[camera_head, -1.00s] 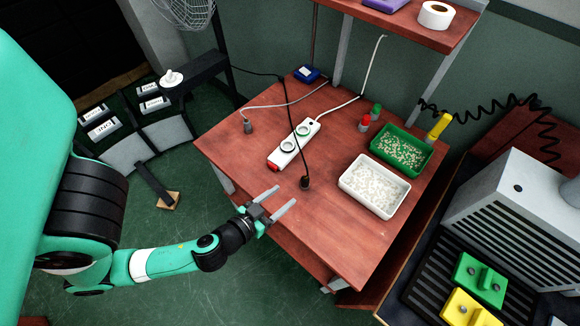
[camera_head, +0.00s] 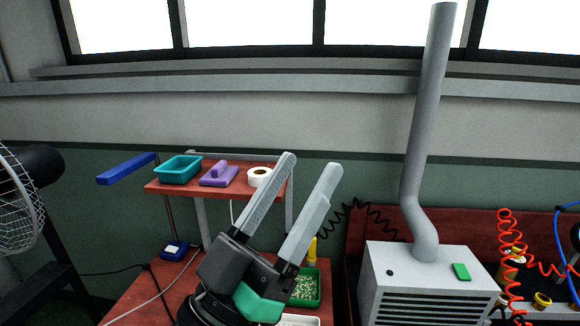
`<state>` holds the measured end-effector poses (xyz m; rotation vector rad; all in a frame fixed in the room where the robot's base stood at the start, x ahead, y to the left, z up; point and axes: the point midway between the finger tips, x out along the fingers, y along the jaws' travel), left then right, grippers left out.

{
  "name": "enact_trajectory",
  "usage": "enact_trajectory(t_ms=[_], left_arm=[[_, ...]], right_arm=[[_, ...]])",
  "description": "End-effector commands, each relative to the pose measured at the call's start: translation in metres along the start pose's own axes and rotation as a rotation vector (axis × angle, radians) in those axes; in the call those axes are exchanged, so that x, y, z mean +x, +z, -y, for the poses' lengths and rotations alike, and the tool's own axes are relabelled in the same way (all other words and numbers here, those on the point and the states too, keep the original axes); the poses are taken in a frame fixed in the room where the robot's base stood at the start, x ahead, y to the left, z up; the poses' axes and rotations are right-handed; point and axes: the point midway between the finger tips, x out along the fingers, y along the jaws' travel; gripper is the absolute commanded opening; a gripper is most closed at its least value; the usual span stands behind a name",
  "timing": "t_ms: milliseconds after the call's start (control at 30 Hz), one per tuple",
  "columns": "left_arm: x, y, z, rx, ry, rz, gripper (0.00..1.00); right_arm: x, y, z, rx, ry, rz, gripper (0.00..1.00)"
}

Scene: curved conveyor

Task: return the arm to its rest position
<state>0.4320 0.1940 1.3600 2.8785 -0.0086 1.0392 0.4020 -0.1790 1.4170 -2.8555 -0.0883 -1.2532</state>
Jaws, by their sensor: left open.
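My left gripper (camera_head: 312,165) is raised in front of the camera, pointing up and a little to the right. Its two grey fingers are apart with nothing between them. It stands before the wooden table (camera_head: 142,290), hiding part of its top and the right end of the shelf. The rest of the left arm is mostly below the picture. My right gripper is not in view.
A shelf (camera_head: 160,187) holds a teal tray (camera_head: 178,170), a purple block (camera_head: 219,175) and a white tape roll (camera_head: 259,177). A green bin (camera_head: 309,288) shows beside my gripper. A grey vented box (camera_head: 430,268) with a tall pipe (camera_head: 425,120) stands right. A fan (camera_head: 15,215) stands left.

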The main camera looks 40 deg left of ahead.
Motion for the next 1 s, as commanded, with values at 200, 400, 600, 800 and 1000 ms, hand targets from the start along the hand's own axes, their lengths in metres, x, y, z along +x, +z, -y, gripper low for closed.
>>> enact_trajectory(t_ms=[200,400,600,800,1000], left_arm=[[0.013,-0.063,-0.021,0.038,0.076,-0.135,0.61],[0.013,-0.062,-0.020,0.038,0.075,-0.133,0.61],[0.032,-0.085,-0.022,0.037,0.074,-0.133,0.61],[0.087,-0.151,-0.029,0.037,0.074,-0.132,0.61],[0.151,-0.228,-0.036,0.037,0.074,-0.132,0.61]], right_arm=[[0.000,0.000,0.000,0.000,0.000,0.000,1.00],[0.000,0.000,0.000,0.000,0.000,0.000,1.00],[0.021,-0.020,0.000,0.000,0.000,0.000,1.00],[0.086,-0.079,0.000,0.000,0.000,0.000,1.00],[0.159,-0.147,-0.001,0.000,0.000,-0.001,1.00]])
